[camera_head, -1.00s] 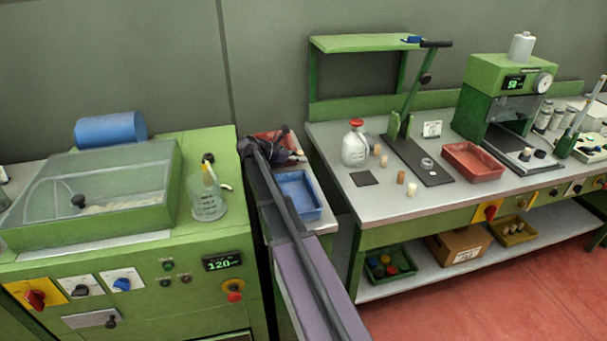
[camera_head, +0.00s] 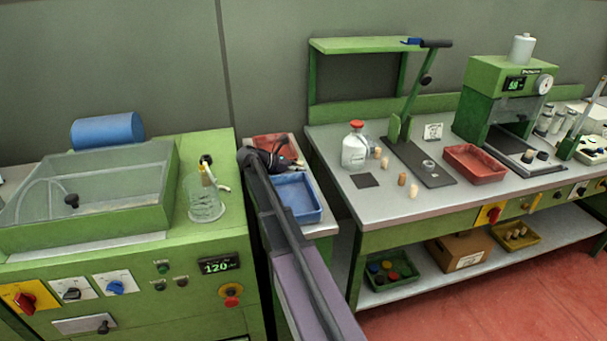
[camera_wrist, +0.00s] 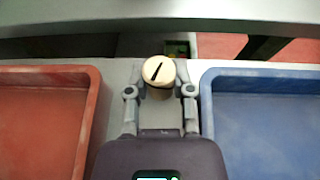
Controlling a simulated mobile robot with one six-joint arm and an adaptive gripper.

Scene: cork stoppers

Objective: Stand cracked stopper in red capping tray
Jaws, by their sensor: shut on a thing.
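My gripper (camera_wrist: 160,92) is shut on a pale cork stopper (camera_wrist: 158,70) with a dark crack-like line across its end face. In the wrist view the stopper is between a red tray (camera_wrist: 92,110) on the left and a blue tray (camera_wrist: 206,110) on the right. In the head view my gripper (camera_head: 284,157) is over the small side table, near the border of its red tray (camera_head: 262,140) and blue tray (camera_head: 318,212); the stopper is not clear there. Another red tray (camera_head: 499,175) lies on the right bench. I cannot tell which red tray is the capping tray.
On the right bench several stoppers (camera_head: 402,179) stand near a white bottle (camera_head: 354,150) and a lever press (camera_head: 402,128). A green gauge machine (camera_head: 490,78) stands behind the bench's red tray. A green machine (camera_head: 110,262) with a beaker (camera_head: 205,200) fills the left.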

